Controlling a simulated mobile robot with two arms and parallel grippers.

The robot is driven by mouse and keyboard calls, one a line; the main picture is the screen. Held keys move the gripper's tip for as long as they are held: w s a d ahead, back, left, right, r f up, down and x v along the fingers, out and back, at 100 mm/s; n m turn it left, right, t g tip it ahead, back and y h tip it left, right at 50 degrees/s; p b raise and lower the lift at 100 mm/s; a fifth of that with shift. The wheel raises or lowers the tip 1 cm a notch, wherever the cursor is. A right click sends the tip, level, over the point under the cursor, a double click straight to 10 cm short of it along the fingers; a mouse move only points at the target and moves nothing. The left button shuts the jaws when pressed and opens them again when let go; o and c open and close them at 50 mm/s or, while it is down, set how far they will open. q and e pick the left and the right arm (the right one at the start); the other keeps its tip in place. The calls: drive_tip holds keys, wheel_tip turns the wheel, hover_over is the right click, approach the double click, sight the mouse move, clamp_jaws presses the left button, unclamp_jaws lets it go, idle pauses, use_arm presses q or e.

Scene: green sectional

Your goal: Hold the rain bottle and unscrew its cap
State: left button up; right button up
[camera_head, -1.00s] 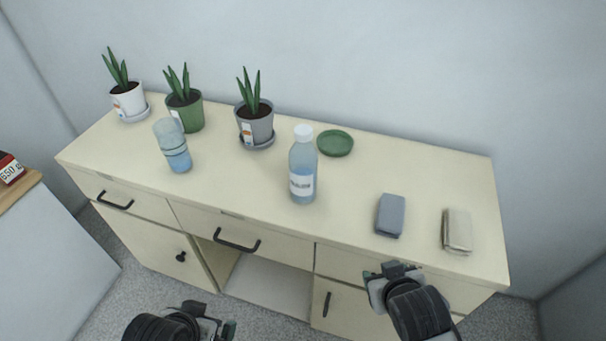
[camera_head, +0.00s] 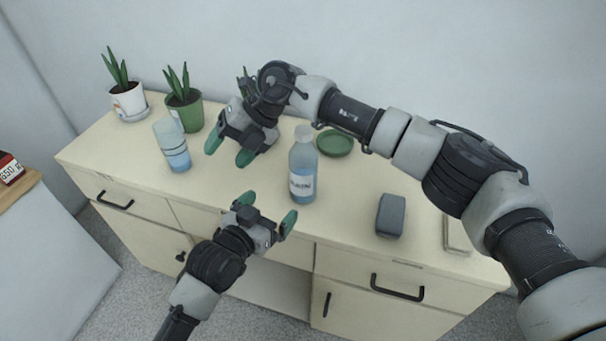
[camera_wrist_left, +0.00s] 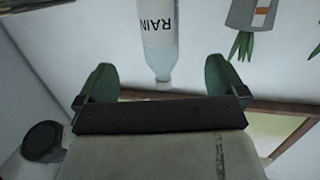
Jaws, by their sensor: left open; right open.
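The rain bottle (camera_head: 302,170) stands upright on the cabinet top, with blue liquid, a white label and its white cap (camera_head: 303,132) on. My left gripper (camera_head: 265,212) is open and empty at the cabinet's front edge, left of and nearer than the bottle, apart from it. In the left wrist view the bottle (camera_wrist_left: 158,35) appears upside down, its cap end between the open fingers in the picture. My right gripper (camera_head: 229,151) is open and empty over the cabinet, left of the bottle, its arm passing behind the bottle.
A green dish (camera_head: 335,143) lies behind the bottle. A grey box (camera_head: 391,215) is at the right, beside a beige item (camera_head: 456,232) partly hidden by my right arm.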

sight(295, 168)
drive_tip(key=w+d+r+t+h, duration=0.1)
drive_tip(key=w+d+r+h, duration=0.1)
drive_tip(key=d, duration=0.2)
drive_tip(key=w+d+r+m+h, duration=0.1)
drive_tip(key=w+d+r+h, duration=0.1)
drive_tip(key=d, duration=0.3)
drive_tip(key=w+d+r+m+t+h, duration=0.1)
drive_tip(key=w+d+r+h, duration=0.2)
drive_tip(key=d+h, duration=0.1)
drive_tip(key=shift+w+d+t, duration=0.25)
drive_tip(key=shift+t, duration=0.05)
drive_tip(key=shift+d+r, duration=0.15)
drive_tip(key=shift+d, duration=0.1)
use_arm(q)
drive_tip(key=shift+m+t+h, duration=0.3)
drive_tip(key=shift+t+h, duration=0.4)
drive_tip(key=shift+h, duration=0.1)
drive_tip(key=r+x, duration=0.1)
drive_tip(key=x, duration=0.8)
drive_tip(key=r+x, duration=0.1)
drive_tip(key=x, duration=0.3)
drive_tip(key=shift+w+r, duration=0.35)
drive_tip(key=shift+w, duration=0.1)
use_arm(e)
drive_tip(key=shift+w, duration=0.1)
use_arm(q)
drive_tip(key=shift+c, duration=0.3)
